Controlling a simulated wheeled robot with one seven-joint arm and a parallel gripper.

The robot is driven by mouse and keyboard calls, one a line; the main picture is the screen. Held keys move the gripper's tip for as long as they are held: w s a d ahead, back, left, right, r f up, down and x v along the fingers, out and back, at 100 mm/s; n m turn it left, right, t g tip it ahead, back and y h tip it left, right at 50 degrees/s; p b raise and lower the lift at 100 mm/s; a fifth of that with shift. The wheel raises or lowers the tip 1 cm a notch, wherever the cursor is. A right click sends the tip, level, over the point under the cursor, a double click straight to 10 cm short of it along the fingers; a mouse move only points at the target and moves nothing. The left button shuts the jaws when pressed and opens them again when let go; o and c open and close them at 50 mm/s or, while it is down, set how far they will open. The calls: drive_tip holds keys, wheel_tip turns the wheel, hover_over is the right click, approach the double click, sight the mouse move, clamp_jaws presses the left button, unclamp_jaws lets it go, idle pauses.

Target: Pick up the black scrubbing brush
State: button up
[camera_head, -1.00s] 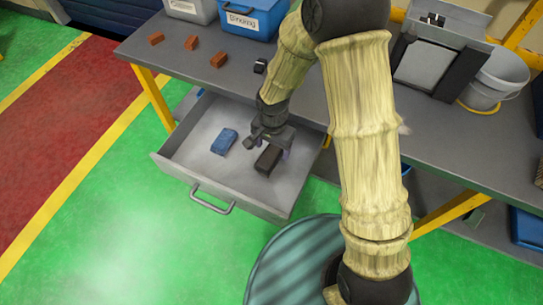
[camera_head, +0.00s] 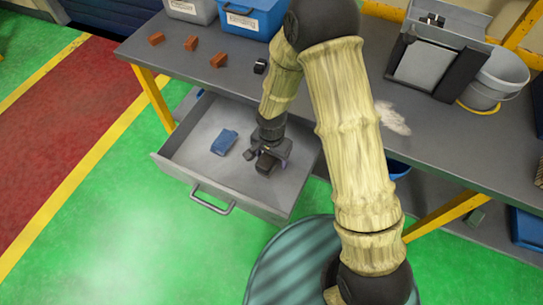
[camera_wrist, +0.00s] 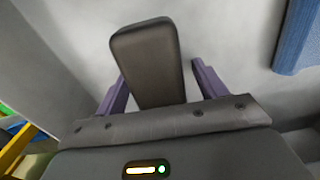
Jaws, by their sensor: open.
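The black scrubbing brush (camera_head: 265,163) lies in the open grey drawer, partly covered by my gripper (camera_head: 266,157) in the head view. In the wrist view the dark brush (camera_wrist: 147,62) sits between the two purple fingers of my gripper (camera_wrist: 157,82), its far end reaching past the fingertips. The fingers are apart, with a gap on each side of the brush. A blue brush-like block (camera_head: 224,142) lies to the left in the same drawer; its edge shows at the upper right in the wrist view (camera_wrist: 297,38).
The drawer (camera_head: 190,158) has low walls and a front handle (camera_head: 212,200). Above it, the grey workbench (camera_head: 300,95) holds several brown blocks (camera_head: 218,60), a small black item (camera_head: 260,66), a blue bin (camera_head: 250,18) and a white bucket (camera_head: 492,80).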

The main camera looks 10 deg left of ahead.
drive_tip(key=c, duration=1.1)
drive_tip(key=shift+c, duration=0.2)
drive_tip(key=shift+r, duration=0.1)
drive_tip(key=shift+w+r, duration=0.15)
drive_tip(key=shift+r, duration=0.1)
wheel_tip(320, 180, up, 9)
drive_tip(key=shift+r+p, duration=0.2)
drive_tip(key=shift+p, duration=0.1)
